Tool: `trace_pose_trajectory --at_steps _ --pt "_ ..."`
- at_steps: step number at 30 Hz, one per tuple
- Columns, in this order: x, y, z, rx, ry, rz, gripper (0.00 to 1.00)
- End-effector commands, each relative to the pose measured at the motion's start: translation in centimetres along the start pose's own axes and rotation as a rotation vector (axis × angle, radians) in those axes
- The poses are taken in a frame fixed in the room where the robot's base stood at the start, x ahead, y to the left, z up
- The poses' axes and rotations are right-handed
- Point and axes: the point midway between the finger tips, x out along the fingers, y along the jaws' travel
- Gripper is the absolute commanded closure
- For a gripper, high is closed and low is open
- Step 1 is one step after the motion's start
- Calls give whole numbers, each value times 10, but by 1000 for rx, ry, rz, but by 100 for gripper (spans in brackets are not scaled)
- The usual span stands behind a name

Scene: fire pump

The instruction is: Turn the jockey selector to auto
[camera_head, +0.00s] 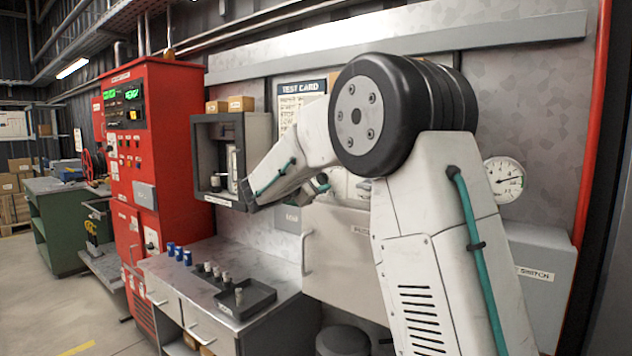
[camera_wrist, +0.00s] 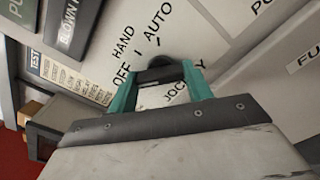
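The jockey selector (camera_wrist: 160,72) is a dark knob on a pale panel, in the wrist view. The words HAND, OFF and AUTO with small tick marks stand around it, and JOCKEY is printed below it. My gripper (camera_wrist: 161,68) has its two teal fingers on either side of the knob, with their tips close to its edges. I cannot tell whether they press on it. The knob's pointer is not clear, so its setting cannot be read. In the head view my arm hides the selector and most of the gripper.
A red cabinet (camera_head: 175,130) with green displays stands at the left. A grey open-front box (camera_head: 202,150) hangs on the wall beside my forearm. A bench (camera_head: 215,318) below holds a black tray (camera_head: 262,300) and several small items. A round gauge (camera_head: 505,179) is at the right.

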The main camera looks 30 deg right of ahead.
Motion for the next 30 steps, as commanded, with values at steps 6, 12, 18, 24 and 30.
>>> trace_pose_trajectory --at_steps 6,12,18,24,30 --pt "0 0 0 9 0 0 73" --pt "0 0 0 67 0 0 73" --pt "0 0 0 200 0 0 73" --pt "0 0 0 383 0 0 73" --pt "0 0 0 573 0 0 73"
